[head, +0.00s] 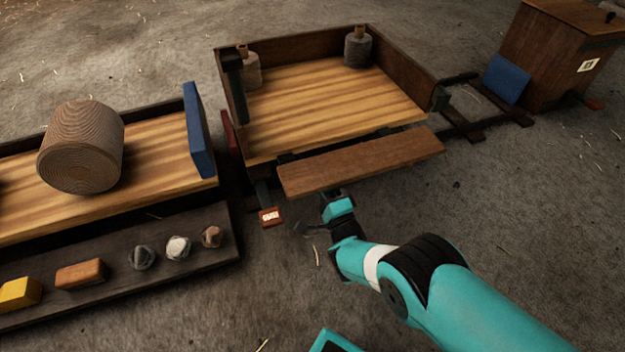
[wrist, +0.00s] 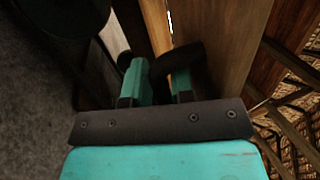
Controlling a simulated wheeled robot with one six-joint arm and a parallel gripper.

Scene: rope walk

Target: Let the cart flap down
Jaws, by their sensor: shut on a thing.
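The cart (head: 335,100) has a striped wooden bed with dark brown walls on its far sides. Its flap (head: 365,162), a long brown board, is along the near edge of the bed. The flap leans outward from the bed, with a dark narrow gap between them; its exact angle is hard to tell. My gripper (head: 333,203) is at the near left part of the flap, shut on it. In the wrist view my teal fingers (wrist: 155,85) are close to a brown board (wrist: 215,35); the contact is partly hidden by dark parts.
Two spools (head: 358,48) stand on the cart bed. To the left is a bench (head: 160,190) with a big rope coil (head: 80,148), a blue board (head: 198,130) and small items on a ledge. A wooden box (head: 560,55) is at the right.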

